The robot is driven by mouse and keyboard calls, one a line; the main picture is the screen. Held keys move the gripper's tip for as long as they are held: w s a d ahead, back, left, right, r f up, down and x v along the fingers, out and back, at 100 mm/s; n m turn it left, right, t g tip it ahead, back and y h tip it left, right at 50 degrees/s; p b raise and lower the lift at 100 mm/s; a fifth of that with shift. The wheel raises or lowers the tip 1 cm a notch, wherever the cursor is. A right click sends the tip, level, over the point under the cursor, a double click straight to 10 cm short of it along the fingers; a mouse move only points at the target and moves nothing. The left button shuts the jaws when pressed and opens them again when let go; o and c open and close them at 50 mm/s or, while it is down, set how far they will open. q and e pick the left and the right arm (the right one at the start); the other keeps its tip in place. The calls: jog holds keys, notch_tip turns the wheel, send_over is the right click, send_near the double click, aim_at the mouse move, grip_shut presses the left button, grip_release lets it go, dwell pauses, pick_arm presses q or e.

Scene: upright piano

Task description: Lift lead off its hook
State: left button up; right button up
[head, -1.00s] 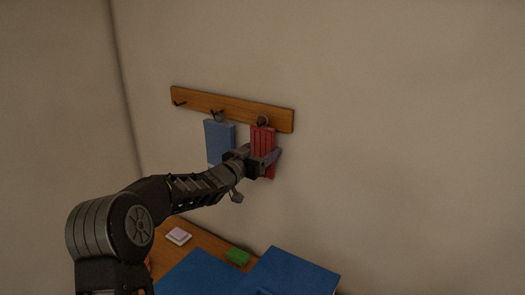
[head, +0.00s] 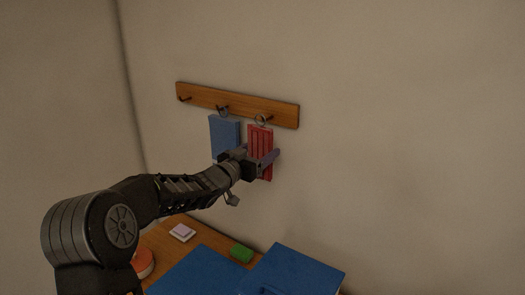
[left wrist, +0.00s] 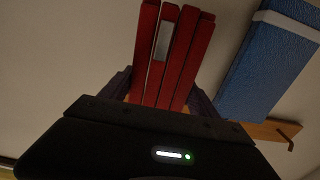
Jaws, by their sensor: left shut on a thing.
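The red lead (head: 260,139) is a ribbed red bundle with a ring at its top, in front of the right end of the wooden hook rail (head: 235,104). My left gripper (head: 262,163) is shut on its lower part. In the left wrist view the red lead (left wrist: 172,52) stands between the two fingers of my left gripper (left wrist: 165,88). The ring (head: 260,119) is at the right hook; I cannot tell whether it still touches the hook. My right gripper is not in view.
A blue item (head: 225,137) hangs from the middle hook, just left of the lead. The left hook (head: 184,99) is bare. Below are blue surfaces (head: 300,270), a green block (head: 241,253) and a pale pink block (head: 182,232). The wall to the right is clear.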

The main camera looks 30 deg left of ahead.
pick_arm(q)
jog(key=shift+s+a, duration=0.15)
jog(key=shift+s, duration=0.85)
jog(key=shift+s+a+b, duration=0.2)
jog(key=shift+s, duration=1.05)
jog(key=shift+s+a+b, duration=0.15)
jog(key=shift+s+b, duration=0.05)
jog(key=shift+s, duration=1.05)
